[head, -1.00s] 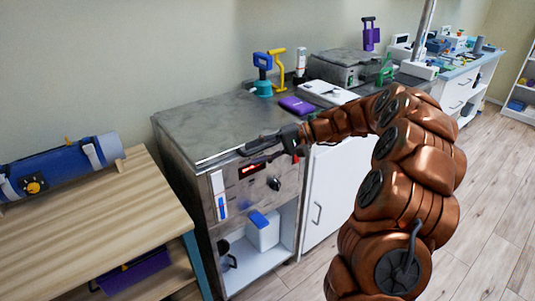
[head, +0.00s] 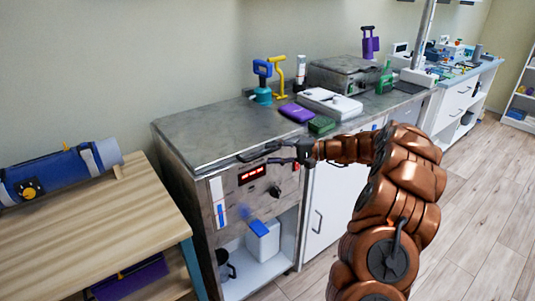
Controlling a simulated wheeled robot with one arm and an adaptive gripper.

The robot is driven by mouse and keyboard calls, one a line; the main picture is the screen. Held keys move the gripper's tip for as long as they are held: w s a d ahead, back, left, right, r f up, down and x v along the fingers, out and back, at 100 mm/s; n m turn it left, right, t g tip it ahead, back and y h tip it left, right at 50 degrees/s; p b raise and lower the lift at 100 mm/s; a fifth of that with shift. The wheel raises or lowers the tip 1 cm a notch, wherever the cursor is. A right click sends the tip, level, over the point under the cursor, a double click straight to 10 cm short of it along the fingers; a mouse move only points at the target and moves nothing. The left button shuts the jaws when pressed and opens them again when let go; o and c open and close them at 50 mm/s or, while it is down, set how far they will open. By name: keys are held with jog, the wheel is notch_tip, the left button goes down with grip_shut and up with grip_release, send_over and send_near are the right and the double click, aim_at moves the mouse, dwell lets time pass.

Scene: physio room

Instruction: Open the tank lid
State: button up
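The tank is a grey metal cabinet with a flat, marbled metal lid (head: 215,132) on top. The lid lies flat and looks closed. A dark bar, apparently the lid's handle (head: 250,156), runs along its front edge. The front panel (head: 230,186) has a red lit display (head: 252,174), a blue-and-white level strip (head: 219,203) and a dark knob. My gripper (head: 282,153) is at the front right of the lid, by the right end of the bar. Its dark fingers look spread apart with nothing between them. Contact with the bar cannot be told.
A purple pouch (head: 297,113), a green block (head: 321,125) and a white scale (head: 330,103) sit on the counter just right of the lid. A blue-handled pump (head: 262,85) stands behind it. A wooden bench (head: 90,225) with a blue roll is at left.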

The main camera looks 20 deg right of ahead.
jog(key=shift+x, duration=1.1)
grip_shut()
